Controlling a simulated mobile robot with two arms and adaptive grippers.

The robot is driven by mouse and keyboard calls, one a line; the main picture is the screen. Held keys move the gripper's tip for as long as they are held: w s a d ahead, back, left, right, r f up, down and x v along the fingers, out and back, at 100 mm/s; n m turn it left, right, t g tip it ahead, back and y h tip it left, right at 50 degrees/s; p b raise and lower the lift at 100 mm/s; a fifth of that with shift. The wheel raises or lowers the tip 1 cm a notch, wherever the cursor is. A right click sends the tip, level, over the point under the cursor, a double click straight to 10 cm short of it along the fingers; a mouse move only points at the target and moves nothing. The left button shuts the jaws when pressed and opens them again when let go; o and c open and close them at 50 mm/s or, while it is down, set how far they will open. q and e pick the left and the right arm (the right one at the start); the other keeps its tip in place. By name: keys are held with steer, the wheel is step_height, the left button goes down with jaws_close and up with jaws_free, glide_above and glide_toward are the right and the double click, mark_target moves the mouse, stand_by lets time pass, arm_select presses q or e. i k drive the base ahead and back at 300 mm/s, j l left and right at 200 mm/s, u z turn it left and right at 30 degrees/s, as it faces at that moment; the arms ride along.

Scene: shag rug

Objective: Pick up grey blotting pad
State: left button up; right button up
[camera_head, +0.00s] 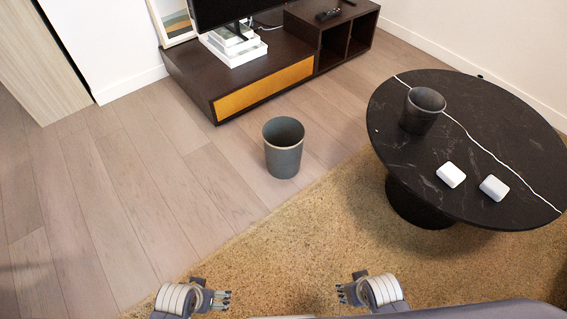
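I cannot make out a grey blotting pad in this view. My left gripper (226,300) is low at the bottom, left of centre, above the tan rug. My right gripper (341,293) is at the bottom, right of centre, also above the rug. The two face each other with a wide gap between them. Both look open and empty, with their small fingertips apart. Neither touches any object that I can see.
A round black marble table (490,130) at right holds a dark cup (421,110) and two white blocks (451,175). A grey bin (284,150) stands on the wooden floor. A dark TV cabinet (190,80) is behind. The floor at left is clear.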

mark_target(494, 188)
steer(key=z, duration=1.75)
